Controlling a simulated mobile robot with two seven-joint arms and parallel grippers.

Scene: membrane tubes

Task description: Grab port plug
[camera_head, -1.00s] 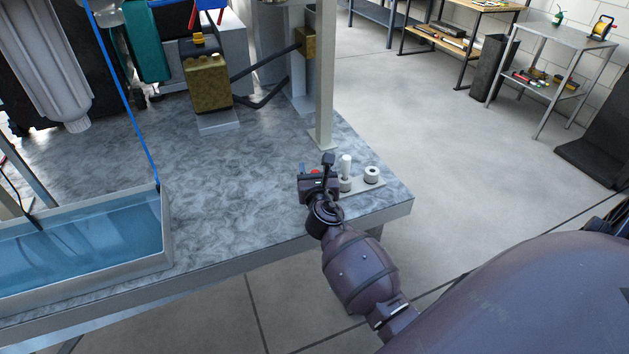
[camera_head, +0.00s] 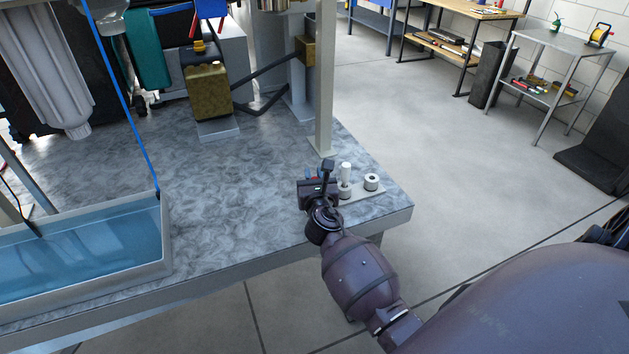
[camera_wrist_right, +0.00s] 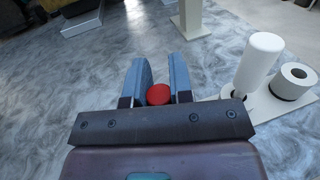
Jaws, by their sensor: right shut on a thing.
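The port plug (camera_wrist_right: 159,94) is a small red round piece between the two blue fingers of my right gripper (camera_wrist_right: 160,88) in the right wrist view. The gripper is shut on it. In the head view, my right gripper (camera_head: 311,178) is over the front right part of the marbled bench (camera_head: 240,190), and the plug is mostly hidden by the gripper. Whether the plug touches the bench or its plate cannot be told. My left gripper is not in view.
A pale plate (camera_wrist_right: 270,112) beside my right gripper bears a white upright cylinder (camera_wrist_right: 258,65) and a white ring-shaped piece (camera_wrist_right: 294,82). A metal post (camera_head: 324,90) stands just behind. A tray of blue water (camera_head: 85,245) is at the left. The bench between is clear.

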